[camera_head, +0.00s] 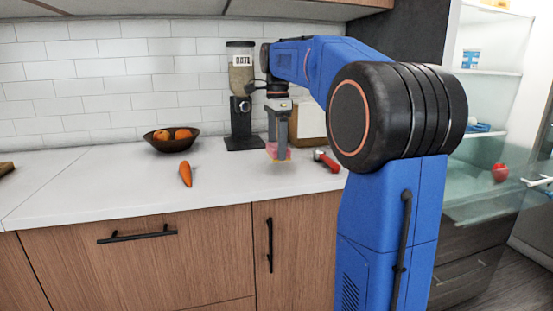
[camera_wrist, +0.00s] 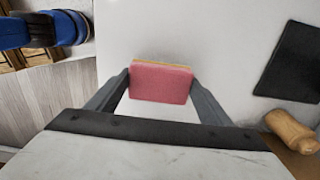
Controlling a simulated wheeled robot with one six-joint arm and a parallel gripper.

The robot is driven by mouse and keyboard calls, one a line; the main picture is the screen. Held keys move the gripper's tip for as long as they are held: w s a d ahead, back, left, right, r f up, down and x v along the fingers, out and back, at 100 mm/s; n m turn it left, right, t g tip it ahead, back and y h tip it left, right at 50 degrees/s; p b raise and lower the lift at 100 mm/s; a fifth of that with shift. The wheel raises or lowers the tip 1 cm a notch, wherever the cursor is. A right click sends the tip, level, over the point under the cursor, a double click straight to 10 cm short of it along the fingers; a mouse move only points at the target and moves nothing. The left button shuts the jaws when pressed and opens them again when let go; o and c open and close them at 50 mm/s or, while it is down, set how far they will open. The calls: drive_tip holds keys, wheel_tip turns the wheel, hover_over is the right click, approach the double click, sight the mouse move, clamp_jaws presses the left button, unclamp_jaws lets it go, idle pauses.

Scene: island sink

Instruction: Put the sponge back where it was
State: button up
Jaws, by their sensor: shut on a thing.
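The sponge (camera_wrist: 161,84) is pink with a yellowish layer along its edge. My gripper (camera_head: 278,150) is shut on it, with one finger on each side, in the wrist view (camera_wrist: 160,85). In the head view the sponge (camera_head: 280,155) shows pink at the fingertips, partly covered by a finger. It is over the white countertop (camera_head: 110,180), between the coffee grinder and a red-handled item. Whether its underside touches the counter cannot be told.
A coffee grinder (camera_head: 240,105) stands behind left of the gripper. A red-handled item (camera_head: 325,160) lies close on the right. A carrot (camera_head: 186,174) and a bowl (camera_head: 171,144) of orange fruit are to the left. The counter front between carrot and gripper is clear.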

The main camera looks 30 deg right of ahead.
drive_tip(key=shift+f, duration=2.05)
drive_tip(key=shift+f, duration=0.15)
drive_tip(key=o, duration=1)
wheel_tip(320, 180, up, 12)
drive_tip(key=shift+r, duration=0.15)
drive_tip(key=shift+s, duration=0.1)
